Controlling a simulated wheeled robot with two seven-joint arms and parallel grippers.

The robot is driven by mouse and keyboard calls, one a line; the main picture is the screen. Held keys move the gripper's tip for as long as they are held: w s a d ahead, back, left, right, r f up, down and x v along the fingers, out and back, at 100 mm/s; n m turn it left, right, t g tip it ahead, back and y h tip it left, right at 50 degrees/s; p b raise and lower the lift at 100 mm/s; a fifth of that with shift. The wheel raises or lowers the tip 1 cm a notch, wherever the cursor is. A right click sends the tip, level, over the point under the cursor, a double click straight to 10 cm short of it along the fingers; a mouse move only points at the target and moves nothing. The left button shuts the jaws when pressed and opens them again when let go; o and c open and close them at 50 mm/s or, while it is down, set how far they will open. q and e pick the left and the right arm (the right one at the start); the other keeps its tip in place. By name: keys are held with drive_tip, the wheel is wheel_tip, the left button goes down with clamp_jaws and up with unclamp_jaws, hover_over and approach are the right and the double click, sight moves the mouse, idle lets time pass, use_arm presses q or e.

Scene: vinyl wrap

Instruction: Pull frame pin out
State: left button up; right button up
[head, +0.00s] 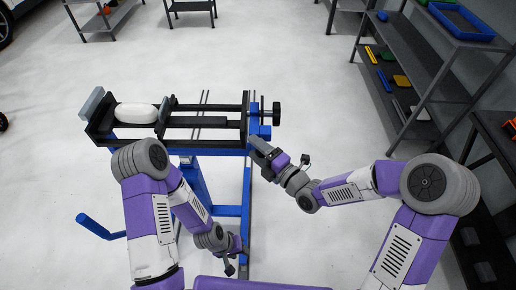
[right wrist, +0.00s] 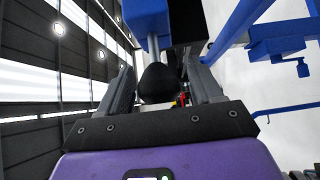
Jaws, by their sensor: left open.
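The frame is a blue stand with black rails (head: 205,122) in the head view. A black knob with a metal shaft, apparently the frame pin (right wrist: 158,84), shows in the right wrist view, its shaft running up to a blue block (right wrist: 147,15). In the head view my right gripper (head: 259,146) is at the frame's right end and hides the pin. In the right wrist view its fingers (right wrist: 160,90) stand apart on either side of the knob, with a small gap at the right. My left gripper (head: 232,262) is open and empty, low beside the blue stand.
A white roll (head: 136,112) lies at the frame's left end. A larger black knob (head: 276,112) sticks out at its right end. A blue foot bar (head: 95,226) reaches out at the lower left. Shelves (head: 425,95) stand at the right. The floor between is clear.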

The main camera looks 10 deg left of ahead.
drive_tip(key=shift+w, duration=0.1)
drive_tip(key=v, duration=0.7)
drive_tip(key=shift+d, duration=0.2)
idle(0.3)
